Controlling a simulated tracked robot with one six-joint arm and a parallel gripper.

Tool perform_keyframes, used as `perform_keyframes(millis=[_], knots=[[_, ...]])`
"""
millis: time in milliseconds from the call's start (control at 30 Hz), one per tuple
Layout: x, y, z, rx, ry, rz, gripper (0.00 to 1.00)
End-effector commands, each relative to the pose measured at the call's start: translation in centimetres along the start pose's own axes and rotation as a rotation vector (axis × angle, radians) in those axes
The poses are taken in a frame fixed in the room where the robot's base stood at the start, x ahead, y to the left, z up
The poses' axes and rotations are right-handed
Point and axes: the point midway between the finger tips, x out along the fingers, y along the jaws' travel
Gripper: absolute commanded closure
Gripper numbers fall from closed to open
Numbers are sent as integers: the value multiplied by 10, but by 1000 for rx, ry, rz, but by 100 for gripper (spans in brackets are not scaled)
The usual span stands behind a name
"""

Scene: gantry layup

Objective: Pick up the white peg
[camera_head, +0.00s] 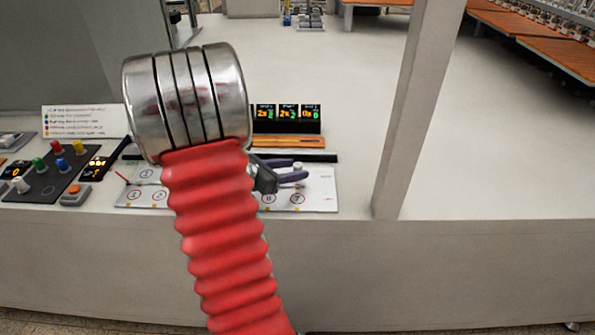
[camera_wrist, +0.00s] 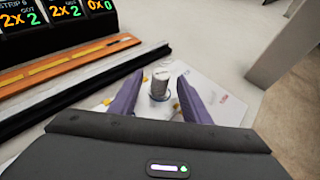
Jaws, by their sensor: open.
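A white peg (camera_wrist: 160,84) stands upright on a white board (camera_wrist: 212,88) in the wrist view, on a dark ring-like mark. My gripper (camera_wrist: 160,90) has purple fingers, one on each side of the peg in that view, with gaps showing between them and it. In the head view my gripper (camera_head: 294,170) is low over the right part of the white board (camera_head: 325,190), and a small white top, likely this peg (camera_head: 298,166), shows beside the fingers. Another white peg (camera_head: 21,185) is on the dark board (camera_head: 45,186) at the left.
Green, red, blue and yellow pegs stand on the dark board. An orange ruler-like bar (camera_head: 290,141) and a dark display (camera_head: 287,118) lie behind the white board. A grey post (camera_head: 418,110) rises to the right. The table right of it is clear.

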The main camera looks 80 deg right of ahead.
Motion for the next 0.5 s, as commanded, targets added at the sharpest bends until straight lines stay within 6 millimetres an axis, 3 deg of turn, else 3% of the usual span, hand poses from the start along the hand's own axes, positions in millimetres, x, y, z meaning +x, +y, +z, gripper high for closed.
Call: perform_keyframes(millis=[200,500], knots=[[22,0,0,0,1,-1,57],[23,0,0,-1,0,0,57]])
